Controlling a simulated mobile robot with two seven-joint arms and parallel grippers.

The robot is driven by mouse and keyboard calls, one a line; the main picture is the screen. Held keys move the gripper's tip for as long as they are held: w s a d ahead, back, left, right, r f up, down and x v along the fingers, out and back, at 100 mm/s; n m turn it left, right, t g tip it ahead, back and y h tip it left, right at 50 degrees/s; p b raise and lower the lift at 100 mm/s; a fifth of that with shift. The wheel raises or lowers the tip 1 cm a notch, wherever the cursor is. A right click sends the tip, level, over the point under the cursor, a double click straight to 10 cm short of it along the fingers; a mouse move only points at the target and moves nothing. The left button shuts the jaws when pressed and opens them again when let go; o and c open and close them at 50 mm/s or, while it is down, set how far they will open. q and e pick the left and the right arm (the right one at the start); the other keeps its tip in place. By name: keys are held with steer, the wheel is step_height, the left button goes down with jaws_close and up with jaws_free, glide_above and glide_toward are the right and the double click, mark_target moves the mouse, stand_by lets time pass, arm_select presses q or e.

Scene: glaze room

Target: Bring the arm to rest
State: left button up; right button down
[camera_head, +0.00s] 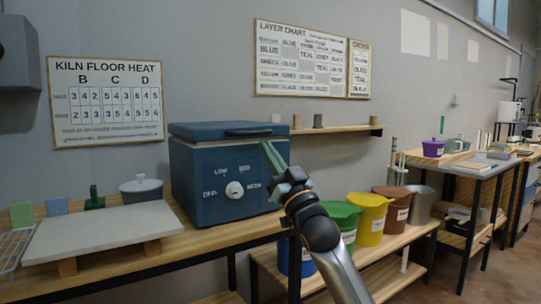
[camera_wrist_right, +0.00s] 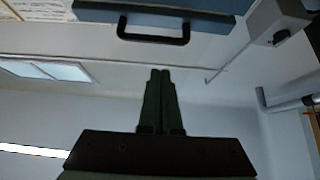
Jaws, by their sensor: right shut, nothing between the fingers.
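My right arm comes up from the bottom of the head view. Its gripper (camera_head: 268,152) is raised in front of the right side of the blue kiln box (camera_head: 205,200), with the fingers tilted up and to the left. In the right wrist view the two green fingers (camera_wrist_right: 158,100) are pressed together with nothing between them. The black handle (camera_wrist_right: 153,30) of the kiln lid shows above the fingers in that view, apart from them. My left gripper is in neither view.
A white board (camera_head: 105,236) lies on the bench left of the kiln. Green (camera_head: 341,217), yellow (camera_head: 369,213) and brown (camera_head: 392,205) buckets stand right of my forearm. A blue bucket is partly hidden behind it. A wall shelf (camera_head: 338,129) is behind the gripper.

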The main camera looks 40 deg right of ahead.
steer(key=shift+s+f, duration=0.3)
steer(key=shift+s, duration=0.05)
